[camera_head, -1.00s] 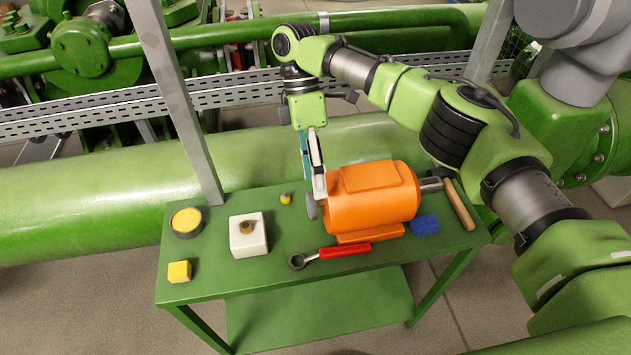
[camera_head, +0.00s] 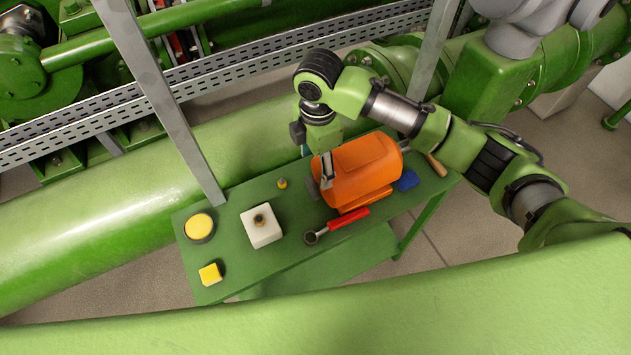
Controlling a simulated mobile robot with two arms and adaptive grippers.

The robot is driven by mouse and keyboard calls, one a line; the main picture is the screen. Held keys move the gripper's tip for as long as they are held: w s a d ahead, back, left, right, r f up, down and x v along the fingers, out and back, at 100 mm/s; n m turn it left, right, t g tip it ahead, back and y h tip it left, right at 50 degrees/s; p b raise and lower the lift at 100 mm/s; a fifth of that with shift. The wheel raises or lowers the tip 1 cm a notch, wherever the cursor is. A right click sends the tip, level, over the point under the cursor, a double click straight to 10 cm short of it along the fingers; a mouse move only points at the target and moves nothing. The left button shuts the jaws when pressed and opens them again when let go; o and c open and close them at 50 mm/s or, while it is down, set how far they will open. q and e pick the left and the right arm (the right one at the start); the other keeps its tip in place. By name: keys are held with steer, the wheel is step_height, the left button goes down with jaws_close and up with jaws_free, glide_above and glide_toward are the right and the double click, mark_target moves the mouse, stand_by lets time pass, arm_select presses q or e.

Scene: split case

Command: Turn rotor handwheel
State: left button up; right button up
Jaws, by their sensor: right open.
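The orange motor (camera_head: 362,170) lies on the green table. A grey disc (camera_head: 313,188), which looks like the rotor handwheel, sits at the motor's left end, partly seen edge-on. My right gripper (camera_head: 327,172) comes down from behind, its fingers at the motor's left end close to the disc. It is open; I cannot tell whether a finger touches the disc or the motor. My left gripper is out of view.
On the green table (camera_head: 225,262) are a round yellow-topped tin (camera_head: 199,225), a yellow block (camera_head: 210,274), a white block (camera_head: 262,226), a red-handled wrench (camera_head: 340,223) and a blue block (camera_head: 407,180). A grey post (camera_head: 165,110) stands behind the table's left part. A large green pipe runs behind.

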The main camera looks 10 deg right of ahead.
mark_target(315, 181)
step_height(315, 181, down, 9)
steer(key=shift+a+f+p, duration=0.15)
steer(key=shift+p, duration=0.75)
steer(key=shift+w+f, duration=0.1)
steer(key=shift+f, duration=0.4)
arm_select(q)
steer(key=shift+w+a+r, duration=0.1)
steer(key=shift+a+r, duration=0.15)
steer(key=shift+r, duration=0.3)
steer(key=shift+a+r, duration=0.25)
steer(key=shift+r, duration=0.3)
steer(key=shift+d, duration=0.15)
arm_select(e)
steer(key=c, duration=1.1)
